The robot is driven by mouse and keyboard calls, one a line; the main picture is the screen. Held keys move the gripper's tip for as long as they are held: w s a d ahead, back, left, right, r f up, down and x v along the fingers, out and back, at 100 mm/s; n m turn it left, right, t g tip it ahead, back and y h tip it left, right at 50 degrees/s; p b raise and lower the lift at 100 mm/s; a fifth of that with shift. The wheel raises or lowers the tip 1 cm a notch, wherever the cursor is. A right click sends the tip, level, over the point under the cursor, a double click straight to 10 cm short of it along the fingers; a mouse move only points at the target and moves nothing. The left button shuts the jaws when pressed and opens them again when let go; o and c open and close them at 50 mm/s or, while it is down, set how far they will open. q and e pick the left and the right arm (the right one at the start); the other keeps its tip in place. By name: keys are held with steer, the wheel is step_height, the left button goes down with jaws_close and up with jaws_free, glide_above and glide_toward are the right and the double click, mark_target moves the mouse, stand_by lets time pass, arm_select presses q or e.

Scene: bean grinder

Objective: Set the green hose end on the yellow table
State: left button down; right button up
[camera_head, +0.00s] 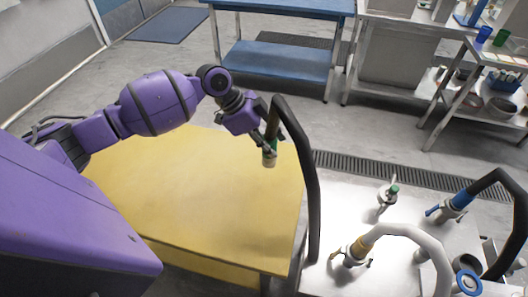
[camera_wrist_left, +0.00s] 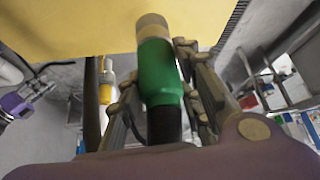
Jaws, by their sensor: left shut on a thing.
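The green hose end (camera_head: 269,158) has a pale tip and hangs from a black hose (camera_head: 303,150) that arches up and down to the right. My left gripper (camera_head: 268,143) is shut on it, tip downward, over the far right part of the yellow table (camera_head: 190,195). In the left wrist view the green hose end (camera_wrist_left: 160,72) sits between the fingers, its pale tip in front of the yellow table (camera_wrist_left: 80,22). I cannot tell how much gap lies below the tip. A small purple and grey part (camera_wrist_left: 22,100) at the left wrist view's left edge may be my right gripper; its fingers are unclear.
A black hose with a blue end (camera_head: 461,199) stands farther right. A blue table (camera_head: 285,55) is behind. The yellow tabletop is otherwise clear.

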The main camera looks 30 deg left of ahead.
arm_select(q)
steer(key=shift+w+a+f, duration=0.2)
steer(key=shift+a+f, duration=0.2)
steer(key=shift+f, duration=0.6)
steer(key=shift+w+a+f, duration=0.25)
steer(key=shift+a+f, duration=0.2)
steer(key=shift+f, duration=0.55)
steer(key=shift+w+a+f, duration=0.2)
steer(key=shift+a+f, duration=0.2)
steer(key=shift+f, duration=0.6)
steer(key=shift+f, duration=0.1)
steer(key=c, duration=1.2)
jaws_free()
steer(key=v, duration=1.2)
steer(key=shift+s+d, duration=0.1)
